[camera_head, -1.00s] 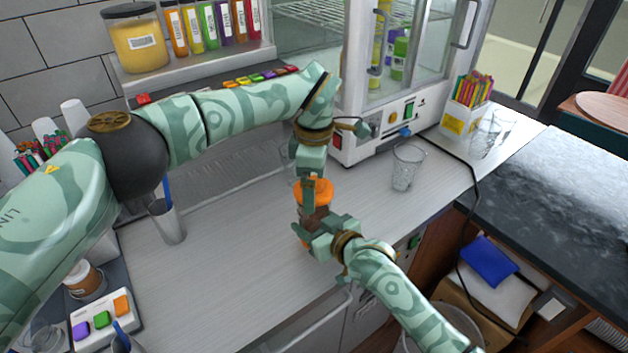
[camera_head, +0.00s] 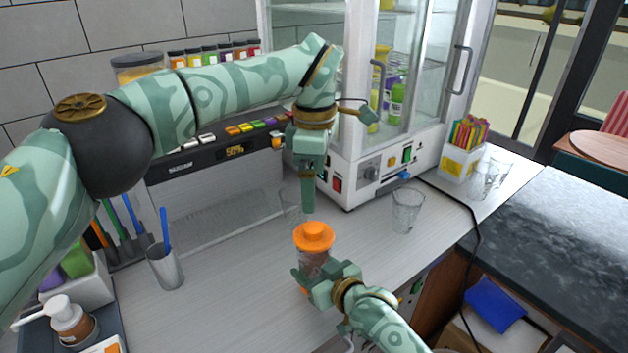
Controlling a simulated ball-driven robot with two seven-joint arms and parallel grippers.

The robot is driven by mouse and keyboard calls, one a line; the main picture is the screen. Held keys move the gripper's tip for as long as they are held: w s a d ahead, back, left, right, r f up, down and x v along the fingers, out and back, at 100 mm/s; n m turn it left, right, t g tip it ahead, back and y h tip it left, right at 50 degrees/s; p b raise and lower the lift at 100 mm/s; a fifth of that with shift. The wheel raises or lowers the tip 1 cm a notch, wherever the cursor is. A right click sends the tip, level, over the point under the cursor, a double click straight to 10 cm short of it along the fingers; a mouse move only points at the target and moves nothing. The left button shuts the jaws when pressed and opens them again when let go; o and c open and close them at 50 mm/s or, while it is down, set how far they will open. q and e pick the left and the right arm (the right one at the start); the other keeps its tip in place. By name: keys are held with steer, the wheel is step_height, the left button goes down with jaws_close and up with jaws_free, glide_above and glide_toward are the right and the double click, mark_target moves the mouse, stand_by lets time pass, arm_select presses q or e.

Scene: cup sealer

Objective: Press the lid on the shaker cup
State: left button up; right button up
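The shaker cup (camera_head: 312,263) stands upright near the counter's front edge, a dark clear body with an orange lid (camera_head: 314,236) on top. The lid looks level; whether it is fully seated I cannot tell. My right gripper (camera_head: 306,279) is around the cup's lower body from the front, its fingers shut on it and partly hidden. My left gripper (camera_head: 308,204) points down just above and behind the lid, with a small gap visible below its tip. Its fingers appear together, with nothing held.
A clear glass (camera_head: 407,211) stands right of the cup, and another (camera_head: 291,203) is partly behind my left gripper. A metal tumbler (camera_head: 166,266) is at left. The white cabinet (camera_head: 390,150) bounds the back. Counter between tumbler and cup is clear.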

steer(key=o, duration=1.5)
steer(key=shift+c, duration=0.2)
steer(key=p+v, duration=0.3)
steer(key=v, duration=1.3)
steer(key=shift+s+d, duration=0.1)
